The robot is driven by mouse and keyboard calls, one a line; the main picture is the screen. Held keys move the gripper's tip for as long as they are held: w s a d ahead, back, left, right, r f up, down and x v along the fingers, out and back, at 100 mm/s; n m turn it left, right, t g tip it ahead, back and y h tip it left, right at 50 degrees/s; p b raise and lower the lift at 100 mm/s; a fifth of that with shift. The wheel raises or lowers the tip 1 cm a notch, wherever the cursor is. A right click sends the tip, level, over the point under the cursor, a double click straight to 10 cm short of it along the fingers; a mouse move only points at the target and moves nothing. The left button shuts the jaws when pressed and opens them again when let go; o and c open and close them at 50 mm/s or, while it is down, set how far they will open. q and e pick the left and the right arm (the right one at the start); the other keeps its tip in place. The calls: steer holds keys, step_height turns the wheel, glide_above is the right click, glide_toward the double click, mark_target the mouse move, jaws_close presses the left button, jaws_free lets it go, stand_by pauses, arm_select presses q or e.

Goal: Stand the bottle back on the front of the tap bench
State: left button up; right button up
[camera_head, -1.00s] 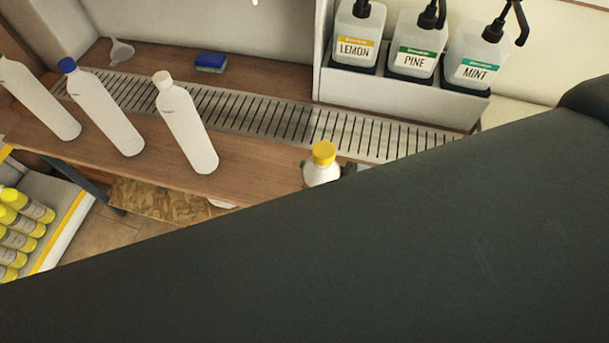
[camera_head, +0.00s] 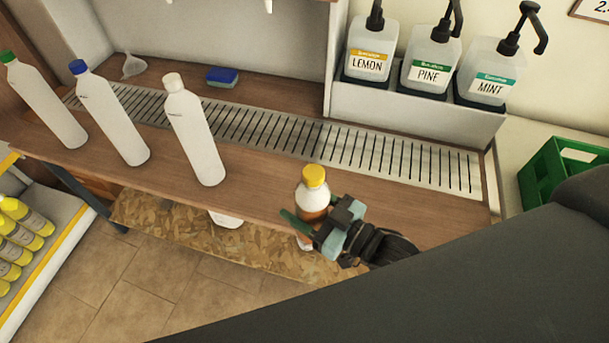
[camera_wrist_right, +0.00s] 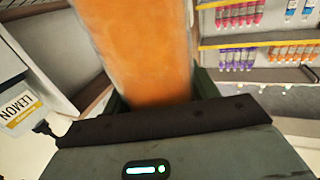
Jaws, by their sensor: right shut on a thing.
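The bottle (camera_head: 313,203) has a yellow cap and orange-brown contents. It appears near the front edge of the tap bench (camera_head: 255,190), to the right of the white-capped bottle. My right gripper (camera_head: 312,222) is shut around its body and hides part of it. The bottle looks roughly upright; I cannot tell whether its base touches the bench. In the right wrist view the bottle's orange body (camera_wrist_right: 145,50) fills the space between the fingers. My left gripper is not in view.
White bottles with green, blue and white (camera_head: 195,135) caps stand left on the bench. A slotted drain (camera_head: 400,165) runs behind. LEMON (camera_head: 369,60), PINE (camera_head: 428,70) and MINT (camera_head: 490,85) pump drums stand behind. A green crate (camera_head: 560,180) is at right. Bare bench lies right of my gripper.

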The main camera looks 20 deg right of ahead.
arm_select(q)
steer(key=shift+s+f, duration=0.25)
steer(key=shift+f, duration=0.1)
arm_select(e)
steer(key=w+d+f, duration=0.1)
steer(key=w+f, duration=0.1)
steer(key=w, duration=0.5)
steer(key=w+d+f, duration=0.2)
steer(key=w, duration=0.4)
steer(key=shift+w+d+f, duration=0.3)
steer(key=shift+w, duration=0.1)
arm_select(q)
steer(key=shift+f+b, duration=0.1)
steer(key=shift+b, duration=0.2)
arm_select(e)
steer(key=shift+f, duration=0.2)
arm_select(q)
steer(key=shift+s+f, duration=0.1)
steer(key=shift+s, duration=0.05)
arm_select(e)
steer(key=o, duration=1.3)
